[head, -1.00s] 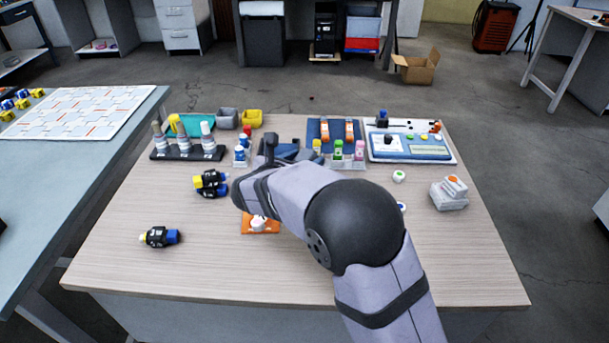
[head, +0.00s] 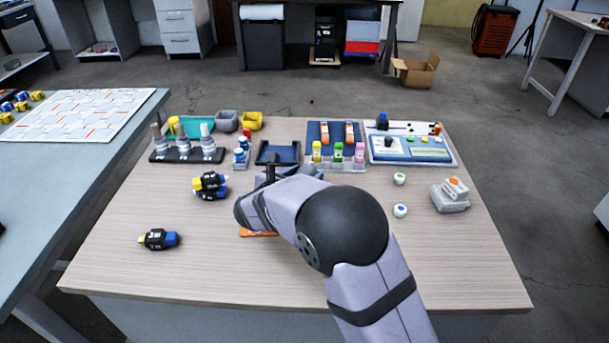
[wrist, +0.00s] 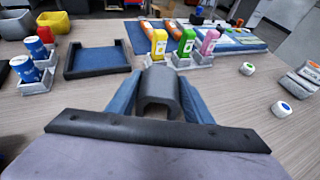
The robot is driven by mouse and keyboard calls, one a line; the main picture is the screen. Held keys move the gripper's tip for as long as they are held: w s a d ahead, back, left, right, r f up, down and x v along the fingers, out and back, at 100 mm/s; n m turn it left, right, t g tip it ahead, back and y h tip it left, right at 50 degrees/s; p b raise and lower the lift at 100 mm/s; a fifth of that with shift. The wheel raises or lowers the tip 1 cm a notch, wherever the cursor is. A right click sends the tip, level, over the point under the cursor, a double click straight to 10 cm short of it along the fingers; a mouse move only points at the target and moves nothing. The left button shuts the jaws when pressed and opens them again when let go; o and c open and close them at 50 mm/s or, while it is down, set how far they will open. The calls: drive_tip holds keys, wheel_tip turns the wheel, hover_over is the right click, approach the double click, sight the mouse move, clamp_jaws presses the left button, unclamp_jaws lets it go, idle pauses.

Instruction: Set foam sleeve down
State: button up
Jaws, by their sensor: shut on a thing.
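The foam sleeve (wrist: 159,92) is a dark grey, U-shaped piece in the wrist view. My gripper (wrist: 160,76) is shut on it, with a blue finger at each side. The sleeve is in front of the blue tray with a dark rim (wrist: 98,61) and apart from it. I cannot tell whether the sleeve touches the table.
Bottles in a clear rack (head: 338,165) stand right of the tray, small blue-white vials (head: 241,155) left of it. Two white-rimmed caps (head: 400,210) and a grey-white stack (head: 450,196) lie right. An orange mat (head: 257,234) is partly under my arm. Black-yellow connectors (head: 158,239) lie left.

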drive_tip(key=o, duration=1)
drive_tip(key=shift+r, duration=0.15)
drive_tip(key=v, duration=1.2)
drive_tip(key=shift+p, duration=0.4)
